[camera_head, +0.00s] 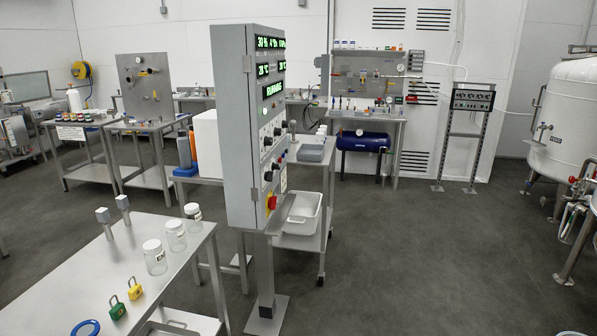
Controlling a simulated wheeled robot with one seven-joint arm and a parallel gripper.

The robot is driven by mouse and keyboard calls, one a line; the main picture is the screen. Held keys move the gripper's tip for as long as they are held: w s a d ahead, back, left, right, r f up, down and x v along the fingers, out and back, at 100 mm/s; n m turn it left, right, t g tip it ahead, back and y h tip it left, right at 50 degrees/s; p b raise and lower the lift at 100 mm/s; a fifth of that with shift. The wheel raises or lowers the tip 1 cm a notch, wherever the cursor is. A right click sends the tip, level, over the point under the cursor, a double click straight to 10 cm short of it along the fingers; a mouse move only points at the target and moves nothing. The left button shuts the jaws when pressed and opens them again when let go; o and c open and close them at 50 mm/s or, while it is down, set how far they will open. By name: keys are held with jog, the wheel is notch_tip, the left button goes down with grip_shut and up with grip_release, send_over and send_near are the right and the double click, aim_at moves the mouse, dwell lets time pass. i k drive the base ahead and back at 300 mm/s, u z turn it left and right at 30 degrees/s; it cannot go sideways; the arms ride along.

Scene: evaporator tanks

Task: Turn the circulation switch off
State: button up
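A tall grey control cabinet (231,130) stands on a post in the middle of the view, its front panel turned to the right and seen at a steep angle. Green displays (270,43) fill the panel's upper part, and one reads RUNNING (273,88). Below them are several small black knobs or switches (268,176) and a red-and-yellow rotary switch (271,202). The labels are too small to read, so I cannot tell which one is the circulation switch or how it is set. My gripper is not in view.
A steel table (95,284) at front left holds jars (155,262) and padlocks (135,288). A trolley with a white tub (304,212) stands just behind the cabinet. Grey floor (400,250) is clear to the right, up to a white tank (568,115).

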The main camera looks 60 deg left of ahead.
aim_at(269, 175)
jog(key=i, duration=0.65)
jog(key=u, duration=1.55)
jog(key=i, duration=3.1)
jog(key=u, duration=3.5)
